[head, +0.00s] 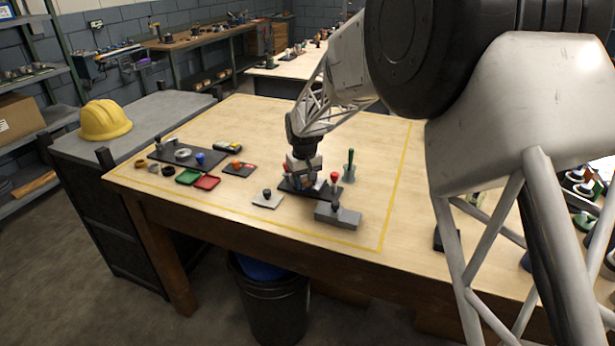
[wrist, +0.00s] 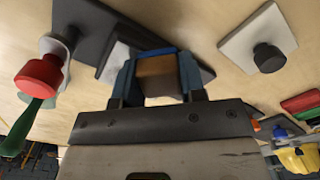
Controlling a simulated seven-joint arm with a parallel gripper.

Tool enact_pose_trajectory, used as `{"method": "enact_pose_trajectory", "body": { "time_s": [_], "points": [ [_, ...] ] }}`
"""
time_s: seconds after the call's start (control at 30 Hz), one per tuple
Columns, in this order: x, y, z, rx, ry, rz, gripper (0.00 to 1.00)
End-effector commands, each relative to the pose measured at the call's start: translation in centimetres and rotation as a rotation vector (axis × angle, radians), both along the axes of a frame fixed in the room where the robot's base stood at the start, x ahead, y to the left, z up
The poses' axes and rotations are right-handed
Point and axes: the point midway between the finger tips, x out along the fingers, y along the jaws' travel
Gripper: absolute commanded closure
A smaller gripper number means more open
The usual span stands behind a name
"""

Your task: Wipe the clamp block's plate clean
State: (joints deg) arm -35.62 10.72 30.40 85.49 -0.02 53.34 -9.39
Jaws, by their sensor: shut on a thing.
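My gripper (head: 304,177) is shut on a small brown block with a blue edge (wrist: 158,76), which shows between the fingers in the wrist view. It is low over a dark flat plate (head: 322,193) that looks like the clamp block's plate; the plate also shows behind the block in the wrist view (wrist: 195,62). A red-topped knob (head: 334,178) stands at the plate's right side and shows at left in the wrist view (wrist: 40,76). Whether the held block touches the plate is hidden, and no dirt can be made out.
A grey block with a dark knob (head: 338,216) is in front of the plate, and a pale square with a black knob (head: 267,199) is at its left. A green-handled tool (head: 349,164) stands behind right. Red (head: 207,183) and green trays (head: 189,177) lie further left.

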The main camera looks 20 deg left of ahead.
Motion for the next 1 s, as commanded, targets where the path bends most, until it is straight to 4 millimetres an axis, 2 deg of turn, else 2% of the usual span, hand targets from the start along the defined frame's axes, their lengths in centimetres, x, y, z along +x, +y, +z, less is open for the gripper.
{"method": "enact_pose_trajectory", "body": {
  "time_s": [0.07,0.13,0.7,1.0],
  "points": [
    [-0.3,0.0,0.1,-0.001,0.002,0.0,0.84],
    [-0.2,0.0,1.8,0.001,-0.001,0.0,0.84],
    [-0.2,0.0,6.9,0.0,0.0,0.0,0.84],
    [-0.2,0.0,8.0,-0.001,0.001,0.0,0.84]
  ]
}}
